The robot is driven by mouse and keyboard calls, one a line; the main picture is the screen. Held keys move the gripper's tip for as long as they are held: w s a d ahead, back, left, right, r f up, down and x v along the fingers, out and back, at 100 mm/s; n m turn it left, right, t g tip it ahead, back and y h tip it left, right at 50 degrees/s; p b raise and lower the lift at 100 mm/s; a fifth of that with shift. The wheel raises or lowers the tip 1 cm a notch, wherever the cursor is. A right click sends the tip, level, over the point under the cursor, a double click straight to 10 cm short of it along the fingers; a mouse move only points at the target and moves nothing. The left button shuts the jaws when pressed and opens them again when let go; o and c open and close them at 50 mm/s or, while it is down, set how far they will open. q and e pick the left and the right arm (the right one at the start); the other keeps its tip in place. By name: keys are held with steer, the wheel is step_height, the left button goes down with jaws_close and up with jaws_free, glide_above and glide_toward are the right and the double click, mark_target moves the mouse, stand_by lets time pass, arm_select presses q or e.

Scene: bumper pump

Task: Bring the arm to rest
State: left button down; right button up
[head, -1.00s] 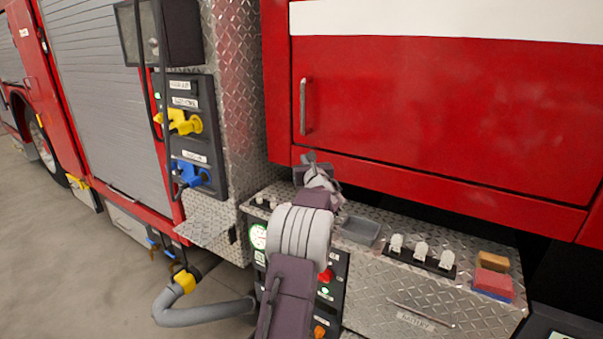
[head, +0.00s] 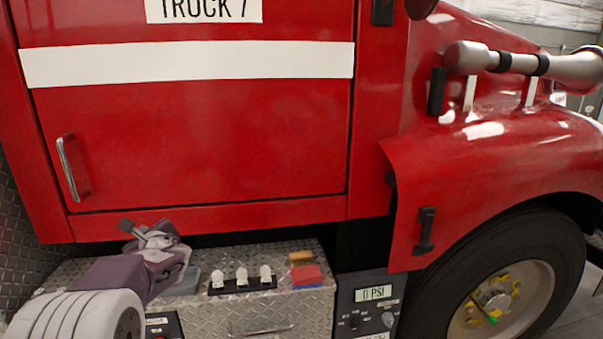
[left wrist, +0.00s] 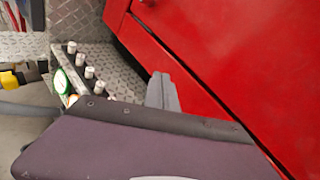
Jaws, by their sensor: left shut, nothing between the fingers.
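My left gripper (head: 146,236) is in the lower left of the head view, over the diamond-plate bumper deck (head: 285,255) and in front of the lower edge of the red door (head: 200,140). Its fingers are together with nothing held. In the left wrist view the grey fingers (left wrist: 162,92) show beyond the dark wrist housing, close to the red panel (left wrist: 225,60). I cannot tell whether they touch it. My right gripper is in neither view.
On the deck are a grey tray (head: 184,284), a row of white switches (head: 242,278) and a red sponge (head: 307,276). A panel reading 0 PSI (head: 373,293) stands to the right, near the front wheel (head: 500,300). Several white knobs (left wrist: 80,60) show in the left wrist view.

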arm_select(q)
steer(key=s+d+f+n+g+h+p, duration=0.1)
steer(key=s+d+f+n+g+h, duration=0.3)
steer(key=s+d+f+n, duration=0.7)
steer(key=s+d+f+n+g+h+p, duration=0.1)
steer(key=s+d+f+n+g+h, duration=0.4)
steer(key=s+d+f+n, duration=0.7)
steer(key=s+d+h, duration=0.2)
steer(key=s+d, duration=0.1)
steer(key=s, duration=0.1)
steer(key=shift+s, duration=0.35)
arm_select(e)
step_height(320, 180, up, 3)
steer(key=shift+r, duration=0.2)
arm_select(q)
steer(key=shift+f, duration=0.1)
